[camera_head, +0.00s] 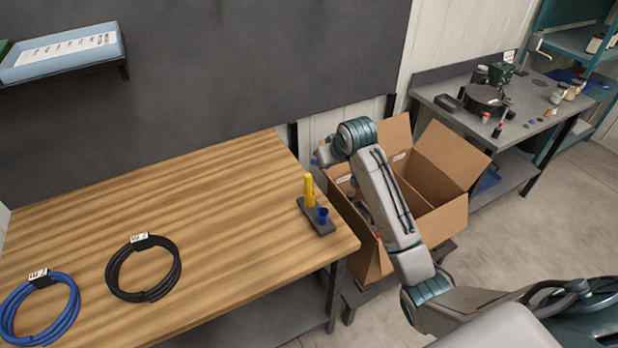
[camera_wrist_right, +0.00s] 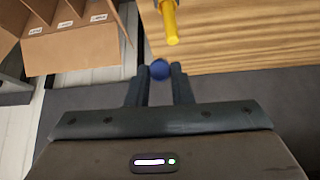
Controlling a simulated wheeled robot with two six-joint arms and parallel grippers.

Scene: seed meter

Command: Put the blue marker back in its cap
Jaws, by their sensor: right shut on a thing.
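The blue cap (camera_head: 322,215) stands open side up in the dark holder (camera_head: 316,227) near the table's right edge. A yellow marker (camera_head: 309,190) stands upright beside it; it also shows in the right wrist view (camera_wrist_right: 171,22). My right gripper (camera_head: 318,157) is beyond the holder, by the table's right edge. In the right wrist view, my right gripper (camera_wrist_right: 158,72) is shut on the blue marker (camera_wrist_right: 159,69), seen nearly end-on as a round blue shape. The blue marker is apart from the cap; most of its length is hidden. My left gripper is out of view.
An open cardboard box (camera_head: 443,195) with dividers stands right of the wooden table (camera_head: 210,205), under my right arm. A black cable coil (camera_head: 143,268) and a blue cable coil (camera_head: 40,308) lie at the left. The table between coils and holder is clear.

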